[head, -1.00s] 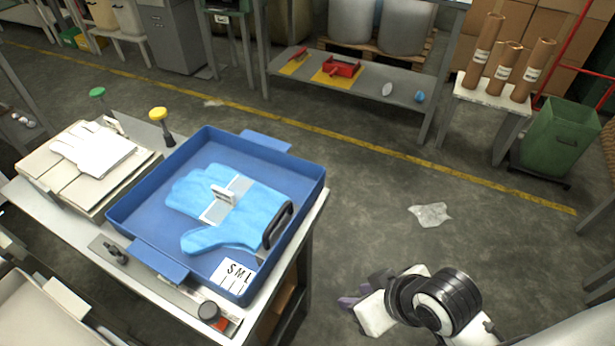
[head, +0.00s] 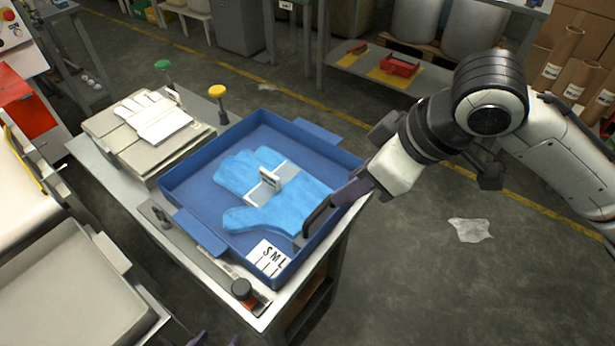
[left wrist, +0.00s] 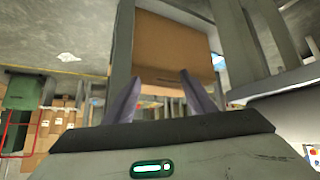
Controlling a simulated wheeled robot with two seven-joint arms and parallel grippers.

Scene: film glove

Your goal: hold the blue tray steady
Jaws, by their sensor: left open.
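The blue tray (head: 205,188) sits flat on a grey table in the head view. A light-blue glove (head: 295,192) with a white block across it lies in it, and a white S M L card (head: 268,257) is at its front corner. A black handle (head: 312,222) stands at its right wall. My right gripper (head: 346,194) is at this handle; its jaw gap is hidden. My left gripper (head: 216,340) shows only as purple fingertips at the bottom edge, apart from the tray. In the left wrist view it (left wrist: 160,78) is open and empty.
Stacked boards with a white glove (head: 150,112) lie left of the tray. Yellow (head: 217,91) and green (head: 162,65) knobs stand behind. A pale bin (head: 75,295) is at lower left. Floor at right is clear apart from a scrap (head: 470,230).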

